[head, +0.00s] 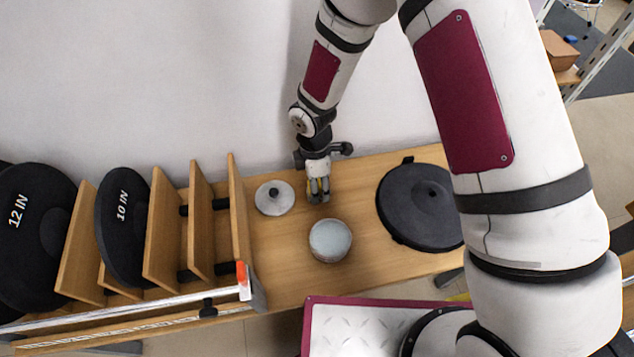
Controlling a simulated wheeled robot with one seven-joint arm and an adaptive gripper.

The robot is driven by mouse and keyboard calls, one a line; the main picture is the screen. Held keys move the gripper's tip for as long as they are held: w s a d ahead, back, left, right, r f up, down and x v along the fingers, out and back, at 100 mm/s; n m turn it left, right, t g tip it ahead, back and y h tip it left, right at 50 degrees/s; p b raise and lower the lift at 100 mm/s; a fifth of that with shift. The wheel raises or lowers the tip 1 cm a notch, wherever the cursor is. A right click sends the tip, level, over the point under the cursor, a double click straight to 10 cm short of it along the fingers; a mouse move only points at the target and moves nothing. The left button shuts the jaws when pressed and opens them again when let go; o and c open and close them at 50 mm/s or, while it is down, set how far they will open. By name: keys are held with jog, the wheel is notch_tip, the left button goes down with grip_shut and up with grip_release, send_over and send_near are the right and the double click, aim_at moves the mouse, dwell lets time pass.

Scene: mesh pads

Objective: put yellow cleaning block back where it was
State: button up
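My gripper (318,196) points down over the wooden bench top, near the wall, between a small round light-grey lidded piece and a large black disc. A small yellow patch, which I take for the yellow cleaning block (319,186), shows between its fingers. The fingers look closed on it and cover most of it. Whether the block touches the bench top cannot be told from this view.
The light-grey piece with a dark knob (274,198) is left of my gripper. A round pale-topped pad (330,241) lies in front, and the black disc (420,205) is right. A wooden rack (238,225) holding black "12 IN" and "10 IN" discs stands left. The bench top (285,270) is bare at front left.

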jog(key=shift+r, duration=0.15)
notch_tip(320, 180, up, 12)
jog(key=p, duration=0.4)
jog(key=shift+a, duration=0.25)
jog(key=s+d+r+m+h, duration=0.1)
jog(key=s+d+r+m, duration=0.3)
jog(key=d+r, duration=0.55)
jog(key=s+d+r+m+h, duration=0.1)
jog(key=s+d+r+m, duration=0.2)
jog(key=d+r+m, duration=0.65)
jog(key=s+d+r+m+y, duration=0.1)
jog(key=s+r+m, duration=0.3)
jog(key=s, duration=0.7)
jog(key=s+d+r+m+y, duration=0.1)
jog(key=s+r+m, duration=0.3)
jog(key=s, duration=0.7)
jog(key=shift+d+r+t, duration=0.3)
jog(key=shift+d+r, duration=0.5)
jog(key=shift+r, duration=0.05)
jog(key=shift+r, duration=0.1)
